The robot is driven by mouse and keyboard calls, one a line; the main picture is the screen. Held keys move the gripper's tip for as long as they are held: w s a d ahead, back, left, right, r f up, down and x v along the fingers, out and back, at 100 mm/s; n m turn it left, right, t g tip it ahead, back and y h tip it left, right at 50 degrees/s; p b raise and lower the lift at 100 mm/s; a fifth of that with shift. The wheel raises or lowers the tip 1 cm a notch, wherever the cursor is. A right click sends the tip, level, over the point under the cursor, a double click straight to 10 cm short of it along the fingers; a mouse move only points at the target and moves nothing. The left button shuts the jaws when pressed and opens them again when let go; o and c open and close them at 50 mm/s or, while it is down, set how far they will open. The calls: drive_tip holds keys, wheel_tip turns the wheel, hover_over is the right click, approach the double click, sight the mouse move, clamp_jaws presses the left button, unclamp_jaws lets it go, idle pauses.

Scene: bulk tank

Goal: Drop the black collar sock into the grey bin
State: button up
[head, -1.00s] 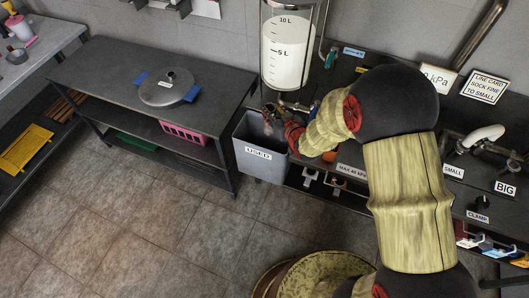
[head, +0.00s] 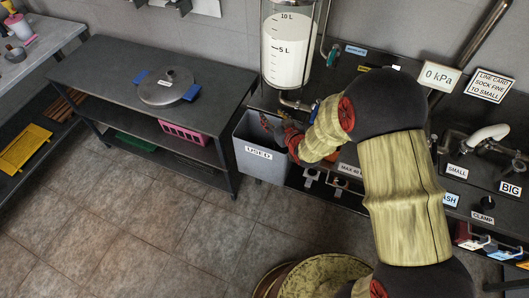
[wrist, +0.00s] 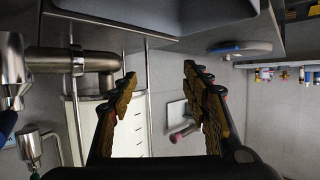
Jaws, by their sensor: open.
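The grey bin (head: 262,164), labelled USED, stands on the floor between the low dark bench and the black counter. My gripper (head: 270,122) is at the bin's rim in the head view, with its fingers over the bin's opening. In the wrist view my gripper (wrist: 158,78) is open, its two fingers apart with nothing between them. A grey wall of the bin (wrist: 160,16) crosses the top of the wrist view. I cannot make out the black collar sock in either view. The bin's inside is mostly hidden.
The clear tank (head: 287,48) of white liquid stands behind the bin, with a metal outlet pipe (head: 296,104) close to my gripper. A round lid (head: 165,88) with blue handles lies on the bench. A 0 kPa display (head: 440,76) stands over the counter.

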drive_tip(key=shift+o, duration=0.3)
drive_tip(key=shift+s, duration=0.1)
drive_tip(key=v, duration=1.1)
drive_tip(key=shift+s+d+r, duration=0.15)
drive_tip(key=shift+s+d, duration=0.1)
drive_tip(key=shift+s, duration=0.05)
drive_tip(key=s+d+f+m+g+h, duration=0.1)
drive_tip(key=s+d+f+g+h, duration=0.45)
drive_tip(key=s+d+f, duration=0.35)
drive_tip(key=s+d+r+m, duration=0.1)
drive_tip(key=s+r, duration=0.4)
drive_tip(key=r, duration=0.5)
drive_tip(key=s+d+r+m, duration=0.1)
drive_tip(key=s+d+r, duration=0.1)
drive_tip(key=s+r, duration=0.4)
drive_tip(key=s+d+r+m+g, duration=0.1)
drive_tip(key=s+r, duration=0.5)
drive_tip(key=r, duration=0.8)
drive_tip(key=shift+d+r+m, duration=0.3)
drive_tip(key=shift+d+m, duration=0.1)
drive_tip(key=shift+m, duration=0.1)
